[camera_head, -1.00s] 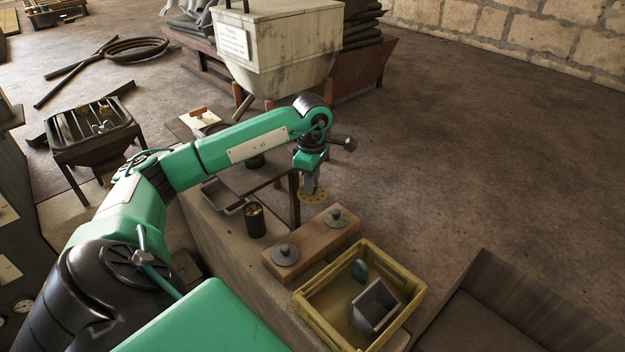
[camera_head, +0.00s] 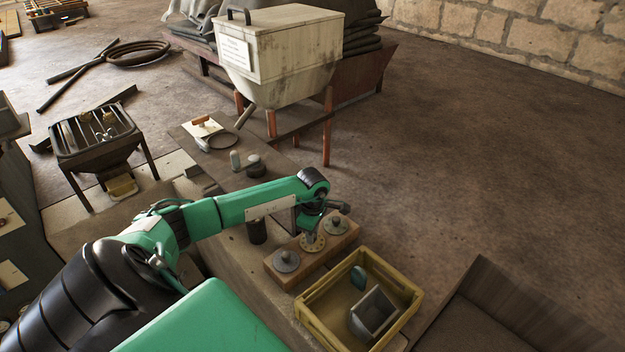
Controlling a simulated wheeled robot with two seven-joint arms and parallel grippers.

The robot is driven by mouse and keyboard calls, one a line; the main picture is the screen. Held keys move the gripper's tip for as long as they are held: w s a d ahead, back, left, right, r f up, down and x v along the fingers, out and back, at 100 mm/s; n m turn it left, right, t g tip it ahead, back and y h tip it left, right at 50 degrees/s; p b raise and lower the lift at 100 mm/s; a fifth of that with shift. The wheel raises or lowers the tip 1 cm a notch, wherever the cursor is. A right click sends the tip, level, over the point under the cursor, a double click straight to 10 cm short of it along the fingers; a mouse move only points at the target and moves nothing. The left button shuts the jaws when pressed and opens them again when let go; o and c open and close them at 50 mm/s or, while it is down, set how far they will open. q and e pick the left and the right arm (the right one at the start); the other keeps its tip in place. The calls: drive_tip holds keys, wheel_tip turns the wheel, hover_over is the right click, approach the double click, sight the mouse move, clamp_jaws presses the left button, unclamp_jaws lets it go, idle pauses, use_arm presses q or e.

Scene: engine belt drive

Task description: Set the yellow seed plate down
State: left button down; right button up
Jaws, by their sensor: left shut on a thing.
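The yellow seed plate (camera_head: 313,243) is a small round disc with holes around its rim. My left gripper (camera_head: 311,234) points down and is shut on it. The plate is over the middle of the wooden block (camera_head: 307,262), between two grey knobbed discs, one at the left (camera_head: 286,261) and one at the right (camera_head: 335,226). I cannot tell whether the plate touches the block. My gripper's fingers are small and partly hidden by the wrist. My right gripper is not in view.
A yellow crate (camera_head: 408,290) holding a grey scoop (camera_head: 373,311) and a teal piece (camera_head: 358,277) stands just right of the block. A dark can (camera_head: 257,231) stands left of it, under my arm. A hopper (camera_head: 278,55) stands behind.

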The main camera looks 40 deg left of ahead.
use_arm(q)
drive_tip(key=shift+f, duration=0.2)
drive_tip(key=c, duration=1.2)
unclamp_jaws()
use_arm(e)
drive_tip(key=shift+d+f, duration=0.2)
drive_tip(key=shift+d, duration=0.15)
use_arm(q)
drive_tip(key=shift+r, duration=0.1)
drive_tip(key=shift+r, duration=0.45)
wheel_tip(320, 180, up, 11)
drive_tip(key=b, duration=0.2)
drive_tip(key=shift+r, duration=0.2)
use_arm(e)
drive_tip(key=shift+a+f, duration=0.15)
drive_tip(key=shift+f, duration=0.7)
